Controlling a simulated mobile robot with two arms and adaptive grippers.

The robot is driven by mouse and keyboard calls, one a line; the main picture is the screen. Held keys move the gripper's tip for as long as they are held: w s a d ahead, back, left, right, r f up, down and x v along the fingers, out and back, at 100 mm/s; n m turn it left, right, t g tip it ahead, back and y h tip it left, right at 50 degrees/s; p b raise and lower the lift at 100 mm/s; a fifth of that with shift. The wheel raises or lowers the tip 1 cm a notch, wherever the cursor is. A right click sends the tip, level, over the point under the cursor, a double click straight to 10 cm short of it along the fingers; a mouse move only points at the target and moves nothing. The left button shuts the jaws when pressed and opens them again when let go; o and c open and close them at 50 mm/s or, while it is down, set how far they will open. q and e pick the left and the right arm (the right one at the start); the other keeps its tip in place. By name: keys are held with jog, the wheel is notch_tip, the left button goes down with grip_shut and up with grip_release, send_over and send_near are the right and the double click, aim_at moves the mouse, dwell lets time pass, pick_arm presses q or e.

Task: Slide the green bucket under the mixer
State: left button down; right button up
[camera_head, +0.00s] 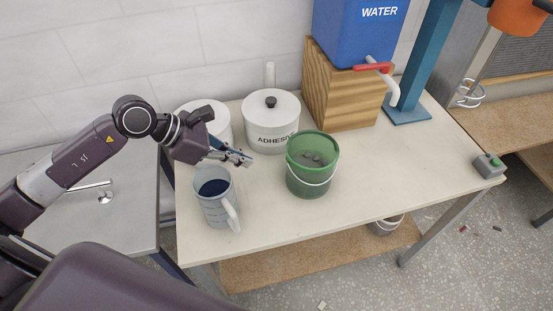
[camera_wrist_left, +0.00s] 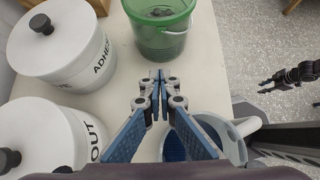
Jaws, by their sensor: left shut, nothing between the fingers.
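The green bucket (camera_head: 312,170) stands upright on the table, with grey contents and a thin wire handle on its front. Its near side also shows at the top of the left wrist view (camera_wrist_left: 162,38). The orange mixer (camera_head: 516,14) is at the upper right, with a shaft running down to a metal whisk (camera_head: 470,96). My left gripper (camera_head: 247,158) is shut and empty, just left of the bucket and apart from it. In the left wrist view its fingertips (camera_wrist_left: 160,76) meet and point toward the bucket. My dark right gripper (camera_wrist_left: 268,84) shows small at the right, away from the table.
A jug (camera_head: 214,205) with dark blue contents stands below my left gripper. A white adhesive pot (camera_head: 271,125) and a second white pot (camera_wrist_left: 45,140) stand behind. A wooden block (camera_head: 338,95) holds the blue water tank (camera_head: 357,28).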

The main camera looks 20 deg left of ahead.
pick_arm(q)
jog(key=w+d+f+p, duration=0.4)
jog(key=w+d, duration=0.1)
jog(key=d, duration=0.2)
jog(key=shift+f, duration=0.15)
dwell(0.3)
